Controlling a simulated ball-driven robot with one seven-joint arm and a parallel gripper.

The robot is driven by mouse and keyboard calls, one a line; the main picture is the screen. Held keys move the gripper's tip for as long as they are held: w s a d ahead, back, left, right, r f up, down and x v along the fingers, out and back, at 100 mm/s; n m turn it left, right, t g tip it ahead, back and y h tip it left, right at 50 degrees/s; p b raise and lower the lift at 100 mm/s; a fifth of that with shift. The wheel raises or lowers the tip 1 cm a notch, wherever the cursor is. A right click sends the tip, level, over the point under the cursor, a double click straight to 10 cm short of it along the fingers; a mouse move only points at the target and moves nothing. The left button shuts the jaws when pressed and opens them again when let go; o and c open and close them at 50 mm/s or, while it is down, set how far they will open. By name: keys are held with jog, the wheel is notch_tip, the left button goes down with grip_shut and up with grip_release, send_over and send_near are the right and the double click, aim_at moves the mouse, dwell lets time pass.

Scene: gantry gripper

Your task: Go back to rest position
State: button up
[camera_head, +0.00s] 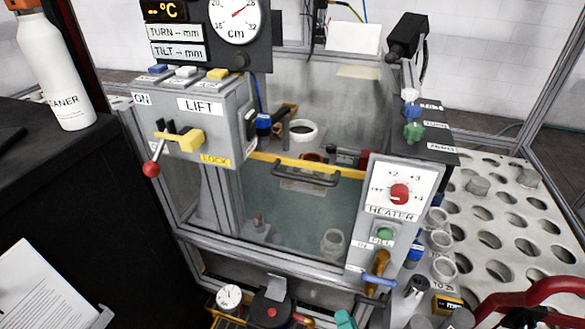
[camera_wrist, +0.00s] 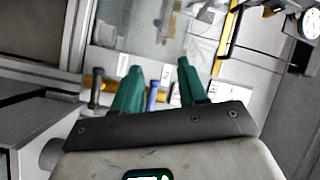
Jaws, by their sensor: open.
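A brass-coloured fitting (camera_wrist: 97,84) is left of the fingers. In the head view I cannot clearly make out my gripper; a teal piece (camera_head: 345,320) at the bottom edge may be part of it.
A framed tank rig fills the middle, with a LIFT box (camera_head: 200,105) and its red-knobbed lever (camera_head: 151,169), a HEATER panel (camera_head: 398,190) and a blue handle (camera_head: 380,280). A holed rack (camera_head: 520,205) stands right. A white bottle (camera_head: 55,65) stands on a dark surface at left.

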jog(key=s+d+f+n+g+h+p, duration=0.1)
jog(key=s+d+n+g, duration=0.4)
jog(key=s+d+g, duration=0.3)
jog(key=s+d+f+n+g+h, duration=0.2)
jog(key=s+d+n+g, duration=0.3)
jog(key=s+d+g, duration=0.3)
jog(key=s, duration=0.4)
jog(key=shift+s+f+g+h+p, duration=0.15)
jog(key=shift+f+g+h+p, duration=0.05)
jog(key=shift+g+h+p, duration=0.15)
